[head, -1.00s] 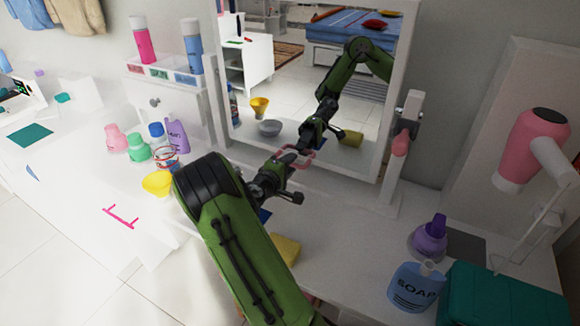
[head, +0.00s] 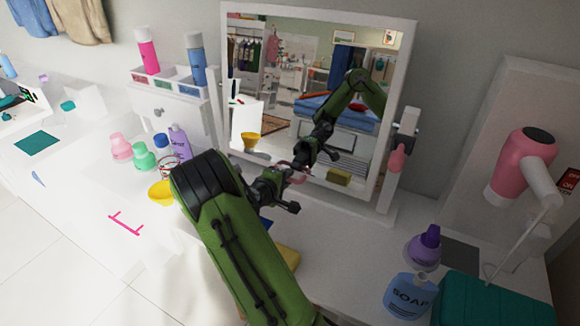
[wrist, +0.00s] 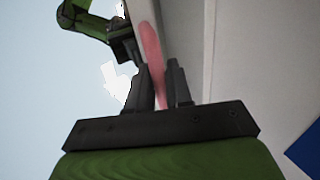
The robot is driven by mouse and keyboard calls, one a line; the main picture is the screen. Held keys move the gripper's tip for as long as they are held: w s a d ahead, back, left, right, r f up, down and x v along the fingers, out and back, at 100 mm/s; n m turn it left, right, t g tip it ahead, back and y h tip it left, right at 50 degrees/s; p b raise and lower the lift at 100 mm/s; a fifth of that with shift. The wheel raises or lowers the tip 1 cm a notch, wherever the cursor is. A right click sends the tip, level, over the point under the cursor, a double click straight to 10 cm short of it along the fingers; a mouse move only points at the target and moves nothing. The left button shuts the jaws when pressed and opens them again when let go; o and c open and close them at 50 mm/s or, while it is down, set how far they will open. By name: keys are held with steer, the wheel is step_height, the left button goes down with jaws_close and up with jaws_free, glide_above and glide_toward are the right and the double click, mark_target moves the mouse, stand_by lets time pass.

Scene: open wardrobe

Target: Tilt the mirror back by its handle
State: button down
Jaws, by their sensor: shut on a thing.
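The mirror (head: 290,80) stands on the white counter in a white frame, held between side posts. Its glass leans back and reflects the room and my green arm. A pink handle (head: 299,168) sits at the mirror's lower edge, partly hidden by my gripper (head: 284,178) in the head view. In the wrist view my gripper (wrist: 160,80) has its two dark fingers closed on either side of the pink handle (wrist: 151,48). The mirror's edge runs beside it there.
A pink hair dryer (head: 524,165), a soap bottle (head: 410,296), a purple bottle (head: 424,246) and a teal box (head: 490,300) are at right. Several bottles and a yellow bowl (head: 162,193) are at left. A yellow sponge (head: 288,259) lies close beside my arm.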

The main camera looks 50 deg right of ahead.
steer(key=a+p, duration=0.1)
steer(key=a+r+y+p, duration=0.1)
steer(key=s+a+r+y+p, duration=0.1)
steer(key=p, duration=0.1)
steer(key=shift+a+g, duration=0.25)
steer(key=shift+g, duration=0.05)
steer(key=c, duration=1.2)
jaws_free()
steer(key=p+v, duration=0.2)
steer(key=v, duration=1.3)
steer(key=shift+s+a+r, duration=0.15)
steer(key=shift+a+r, duration=0.05)
steer(key=shift+a, duration=0.1)
